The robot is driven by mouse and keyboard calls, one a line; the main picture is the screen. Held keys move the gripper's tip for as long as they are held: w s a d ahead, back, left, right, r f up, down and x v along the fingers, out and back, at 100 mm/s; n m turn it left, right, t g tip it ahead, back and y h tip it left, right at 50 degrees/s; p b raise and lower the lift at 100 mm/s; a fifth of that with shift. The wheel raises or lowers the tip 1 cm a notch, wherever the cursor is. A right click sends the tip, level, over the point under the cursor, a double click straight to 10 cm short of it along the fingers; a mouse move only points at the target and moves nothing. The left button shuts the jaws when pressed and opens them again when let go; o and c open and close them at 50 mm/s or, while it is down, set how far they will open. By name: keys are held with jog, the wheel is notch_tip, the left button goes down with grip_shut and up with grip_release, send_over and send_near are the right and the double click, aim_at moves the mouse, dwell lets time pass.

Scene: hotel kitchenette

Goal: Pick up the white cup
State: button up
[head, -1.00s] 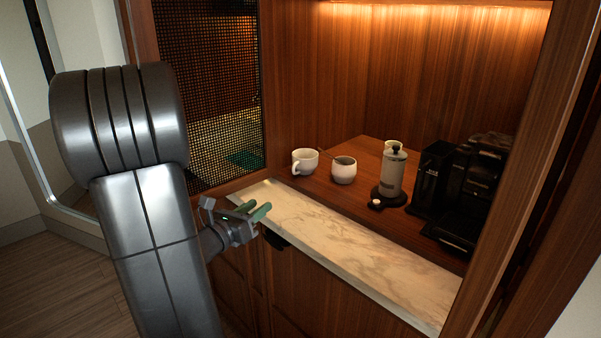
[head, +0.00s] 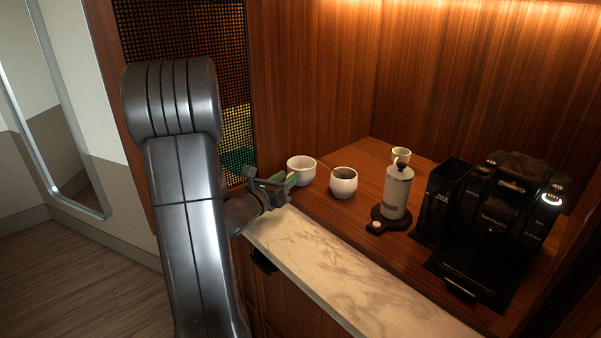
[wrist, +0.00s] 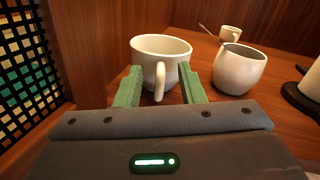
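The white cup (wrist: 147,50) stands upright on the wooden counter, with its handle toward me in the wrist view. It also shows in the head view (head: 301,169), just beyond my gripper. My gripper (wrist: 160,82) is open, its two green fingers apart on either side of the cup's handle. In the head view my gripper (head: 288,186) is at the near side of the cup. Whether the fingers touch the cup, I cannot tell.
A round white pot with a spoon (head: 343,183) stands right of the cup. A second cup (head: 401,155), a press on a dark base (head: 396,193) and a black coffee machine (head: 497,228) are farther right. A lattice panel (wrist: 25,70) is close on the left. The marble strip (head: 330,270) is clear.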

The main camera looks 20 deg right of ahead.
grip_shut()
dwell(0.5)
